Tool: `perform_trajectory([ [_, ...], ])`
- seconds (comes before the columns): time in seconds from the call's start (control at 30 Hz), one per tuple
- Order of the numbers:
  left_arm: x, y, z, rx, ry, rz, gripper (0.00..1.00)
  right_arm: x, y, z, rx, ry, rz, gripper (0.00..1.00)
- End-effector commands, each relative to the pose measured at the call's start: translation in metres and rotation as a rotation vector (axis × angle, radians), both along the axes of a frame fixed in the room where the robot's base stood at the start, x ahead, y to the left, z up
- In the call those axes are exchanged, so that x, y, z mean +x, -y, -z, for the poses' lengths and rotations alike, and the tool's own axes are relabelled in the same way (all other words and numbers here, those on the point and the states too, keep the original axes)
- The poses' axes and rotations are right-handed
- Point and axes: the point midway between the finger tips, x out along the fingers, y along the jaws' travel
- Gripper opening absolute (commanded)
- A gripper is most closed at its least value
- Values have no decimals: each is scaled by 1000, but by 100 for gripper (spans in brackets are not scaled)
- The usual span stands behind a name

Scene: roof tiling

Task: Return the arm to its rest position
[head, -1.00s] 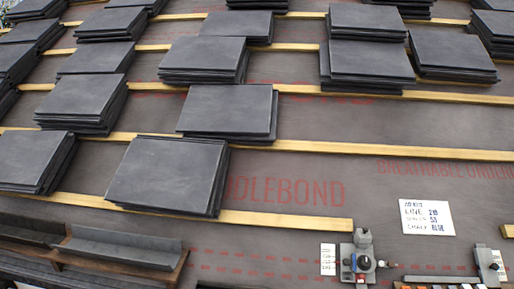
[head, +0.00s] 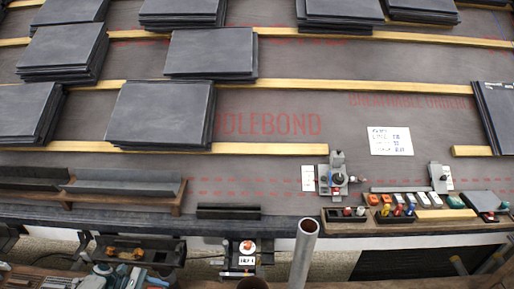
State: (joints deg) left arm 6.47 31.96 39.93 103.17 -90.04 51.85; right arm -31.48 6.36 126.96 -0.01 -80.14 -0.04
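Neither of my grippers shows in the head view, and I see no forearm that I can be sure of. The roof in front of me carries stacks of dark slates, such as the stack (head: 161,113) at the middle left and another stack (head: 211,52) behind it. They rest on wooden battens (head: 330,86) over grey underlay with red print. A grey clamp-like device (head: 338,178) stands at the lower edge of the roof, right of centre.
A white note (head: 390,141) lies on the underlay. A tray of small tools (head: 415,214) sits along the eave at the right. A wooden rack (head: 95,190) stands at the left. A grey pole (head: 303,252) rises at the bottom centre. Open underlay lies around the red lettering.

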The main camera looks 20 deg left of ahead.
Motion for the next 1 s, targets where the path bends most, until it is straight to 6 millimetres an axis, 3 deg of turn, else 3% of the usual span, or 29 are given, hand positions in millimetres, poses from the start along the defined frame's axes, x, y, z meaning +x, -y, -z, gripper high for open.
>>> perform_trajectory([
  [0.07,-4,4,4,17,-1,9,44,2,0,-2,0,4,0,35],
  [0.27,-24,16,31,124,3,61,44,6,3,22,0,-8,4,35],
  [0.57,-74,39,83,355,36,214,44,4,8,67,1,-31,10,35],
  [0.77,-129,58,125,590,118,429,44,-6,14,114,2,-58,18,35],
  [1.0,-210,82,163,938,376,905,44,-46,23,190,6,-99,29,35],
])
